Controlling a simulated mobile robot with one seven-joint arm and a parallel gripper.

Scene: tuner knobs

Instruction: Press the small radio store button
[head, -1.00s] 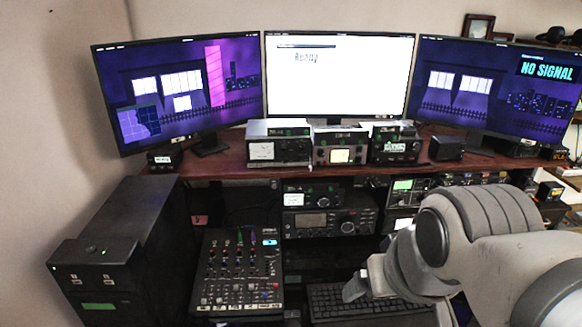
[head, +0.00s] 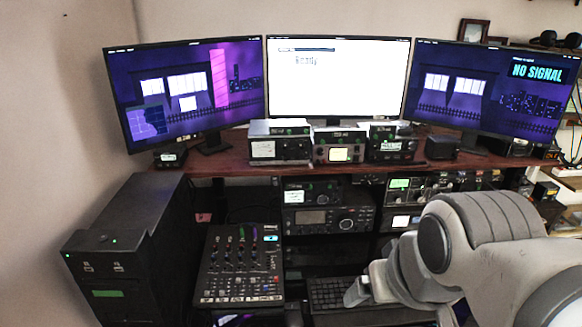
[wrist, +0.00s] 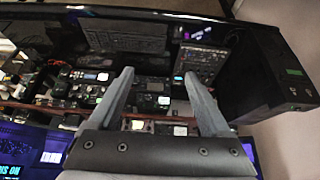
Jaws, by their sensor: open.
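Several radios stand at the desk, and I cannot tell which one is the small radio. One small black radio with a lit white display (head: 312,191) sits on top of a larger radio (head: 330,220) below the desktop. Three more sit on the desktop: a left one (head: 280,149), a middle one (head: 339,153) and a right one (head: 391,149). The store button is too small to make out. My gripper (wrist: 160,76) is open and empty, with its two grey fingers apart in front of the radios. In the head view it is low, over the keyboard's right part.
A mixer (head: 242,268) stands left of the keyboard (head: 328,294). A black tower case (head: 130,240) is at the left. Three monitors stand behind the radios: left (head: 190,95), middle (head: 337,80) and right (head: 490,92). More equipment (head: 405,188) is at the right.

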